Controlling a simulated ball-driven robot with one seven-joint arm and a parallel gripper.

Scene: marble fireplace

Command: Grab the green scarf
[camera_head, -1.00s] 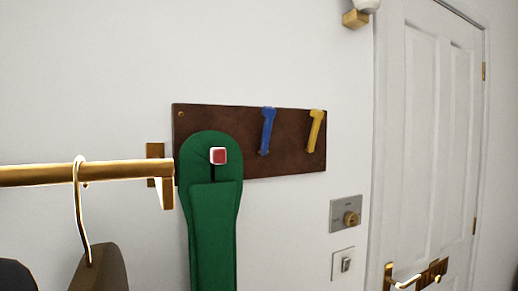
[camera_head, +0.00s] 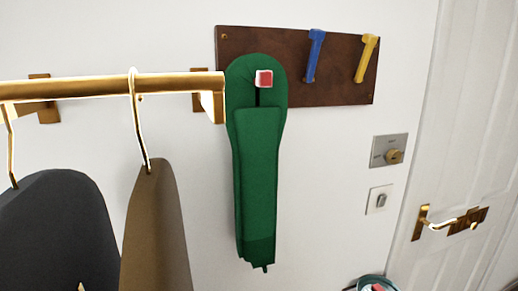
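The green scarf (camera_head: 257,160) hangs in a long folded strip from a red-fronted peg (camera_head: 264,79) at the left end of a dark brown wall board (camera_head: 330,93). Its looped top goes around the peg, and its lower end hangs free against the white wall. The whole scarf shows, with its left edge close to the end of a brass rail. My gripper is not in view.
The brass rail (camera_head: 100,88) juts in at left, with a dark garment (camera_head: 55,235) and a brown garment (camera_head: 157,225) on hangers. Blue (camera_head: 314,55) and yellow (camera_head: 366,58) pegs are empty. A door handle (camera_head: 435,222) is at right; a container (camera_head: 372,284) sits below.

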